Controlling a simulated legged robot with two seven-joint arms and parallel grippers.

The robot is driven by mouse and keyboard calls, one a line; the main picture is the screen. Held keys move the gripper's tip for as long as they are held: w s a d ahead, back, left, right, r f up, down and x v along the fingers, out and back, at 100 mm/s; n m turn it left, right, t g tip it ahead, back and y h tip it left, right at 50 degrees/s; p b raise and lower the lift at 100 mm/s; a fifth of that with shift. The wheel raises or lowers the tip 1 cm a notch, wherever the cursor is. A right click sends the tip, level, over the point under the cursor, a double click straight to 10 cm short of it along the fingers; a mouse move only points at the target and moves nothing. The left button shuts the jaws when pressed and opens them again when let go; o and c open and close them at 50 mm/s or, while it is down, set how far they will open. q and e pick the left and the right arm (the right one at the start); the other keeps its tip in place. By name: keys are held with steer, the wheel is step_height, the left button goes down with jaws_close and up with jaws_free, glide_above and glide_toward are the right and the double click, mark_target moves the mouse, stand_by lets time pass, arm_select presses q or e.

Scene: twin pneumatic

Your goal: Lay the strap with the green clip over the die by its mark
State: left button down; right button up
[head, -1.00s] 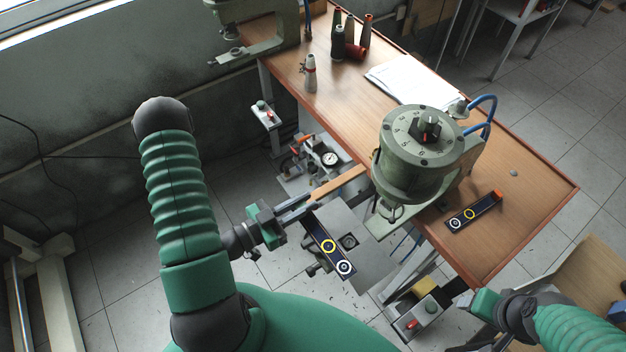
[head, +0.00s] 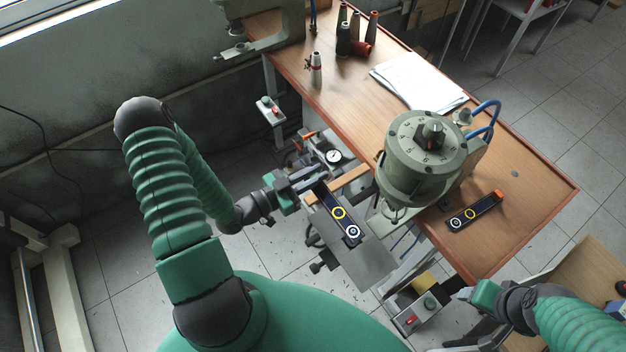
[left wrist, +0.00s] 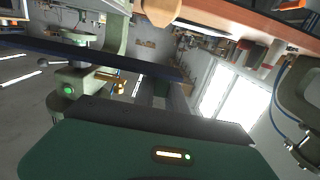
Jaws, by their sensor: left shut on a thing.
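A dark strap (head: 345,224) with a yellow ring and a white ring is in my left gripper (head: 318,184). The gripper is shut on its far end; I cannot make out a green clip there. The strap slopes down to the right, over a grey plate (head: 365,262) beside the table; I cannot tell whether they touch. A similar strap (head: 474,212) with an orange clip (head: 497,194) lies on the table. I cannot clearly make out the die or its mark. My right gripper (head: 466,294) is at the lower right, its jaws unclear.
A round green press head (head: 424,160) stands at the table edge, right of the held strap. A control box (head: 418,312) is near my right gripper. Paper (head: 415,80) and thread spools (head: 345,38) occupy the table (head: 535,185), whose right end is mostly clear.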

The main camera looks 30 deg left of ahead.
arm_select(q)
steer(key=shift+d, duration=0.1)
steer(key=shift+d+f+b, duration=0.15)
steer(key=shift+f+b, duration=0.3)
steer(key=shift+b, duration=0.05)
step_height(320, 180, down, 3)
steer(key=shift+r+b, duration=0.15)
steer(key=shift+b, duration=0.95)
steer(key=shift+f+b, duration=0.3)
steer(key=shift+f, duration=0.1)
steer(key=shift+f, duration=0.2)
steer(key=c, duration=1.3)
jaws_free()
